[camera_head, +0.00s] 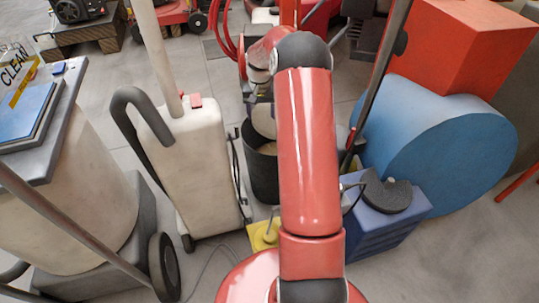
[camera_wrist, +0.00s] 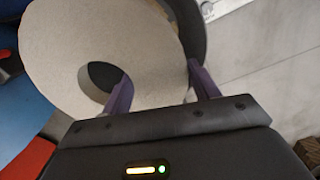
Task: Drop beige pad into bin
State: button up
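The beige pad (camera_wrist: 150,45) is a flat disc with a round hole, filling the upper middle of the wrist view. My gripper (camera_wrist: 160,88) has one purple finger in the hole and the other at the outer edge, so it appears shut across the pad's ring. In the head view a pale disc, likely this pad (camera_head: 264,120), shows beside my arm, above the black bin (camera_head: 261,178). A dark curved rim, likely the bin (camera_wrist: 200,30), shows behind the pad in the wrist view. My gripper is hidden in the head view.
A cream upright machine (camera_head: 190,165) with a black hose stands left of the bin. A blue crate (camera_head: 385,225) with a dark grey notched pad (camera_head: 387,193) is at right, before a big blue drum (camera_head: 435,140). A yellow item (camera_head: 262,236) lies in front.

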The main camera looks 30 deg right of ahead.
jog(key=o, duration=0.5)
jog(key=shift+c, duration=0.2)
notch_tip(320, 180, up, 8)
jog(key=shift+f+p, duration=0.1)
jog(key=shift+p, duration=0.2)
jog(key=shift+s, duration=0.1)
